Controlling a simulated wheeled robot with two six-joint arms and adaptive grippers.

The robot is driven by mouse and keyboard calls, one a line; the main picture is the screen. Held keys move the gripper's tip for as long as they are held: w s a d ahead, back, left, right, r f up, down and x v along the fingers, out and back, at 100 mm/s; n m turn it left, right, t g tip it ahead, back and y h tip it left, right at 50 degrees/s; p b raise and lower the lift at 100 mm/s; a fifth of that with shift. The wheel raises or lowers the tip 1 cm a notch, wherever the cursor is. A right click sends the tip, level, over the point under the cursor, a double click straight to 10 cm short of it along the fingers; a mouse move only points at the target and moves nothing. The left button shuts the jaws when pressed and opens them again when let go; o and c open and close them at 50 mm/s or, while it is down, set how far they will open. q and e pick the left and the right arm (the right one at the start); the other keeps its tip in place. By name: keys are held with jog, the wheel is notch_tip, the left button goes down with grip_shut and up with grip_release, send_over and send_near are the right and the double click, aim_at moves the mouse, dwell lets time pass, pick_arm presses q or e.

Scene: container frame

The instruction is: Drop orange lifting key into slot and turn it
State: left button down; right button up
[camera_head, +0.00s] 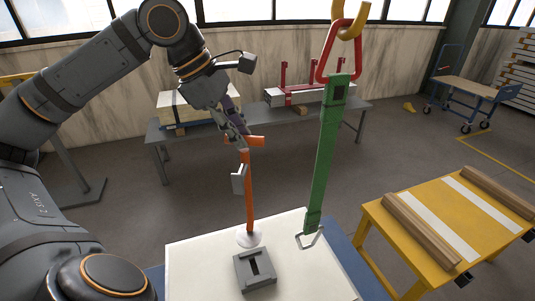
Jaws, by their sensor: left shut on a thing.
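My left gripper (240,140) is shut on the orange lifting key (249,195), near the crossbar at its top. The key hangs upright, its lower end in front of or at a pale round disc (248,239) on the white surface; I cannot tell whether they touch. A grey block with a dark slot (241,272) lies just in front of the key's lower end. A grey plate-like part (239,180) shows beside the key's shaft. My right gripper is not in view.
A green sling (325,150) hangs from a red link (340,50) to the right of the key, with a metal hook (310,238) at its lower end. The white panel (310,275) has free room around the block. A yellow table (450,215) stands at the right.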

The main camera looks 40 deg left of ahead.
pick_arm(q)
jog(key=w+a+f+m+g+h+p, duration=0.1)
jog(key=w+f+m+g+h+p, duration=0.15)
jog(key=w+m+p, duration=0.85)
jog(key=s+d+f+m+g+p, duration=0.1)
jog(key=s+d+f+p, duration=0.3)
jog(key=p, duration=0.7)
jog(key=s+f+g+y, duration=0.1)
jog(key=s+f, duration=0.1)
jog(key=s, duration=0.1)
jog(key=shift+s+f+p, duration=0.15)
jog(key=shift+s+p, duration=0.1)
jog(key=shift+p, duration=0.1)
jog(key=shift+d+g, duration=0.1)
jog(key=shift+g, duration=0.15)
jog(key=shift+f, duration=0.1)
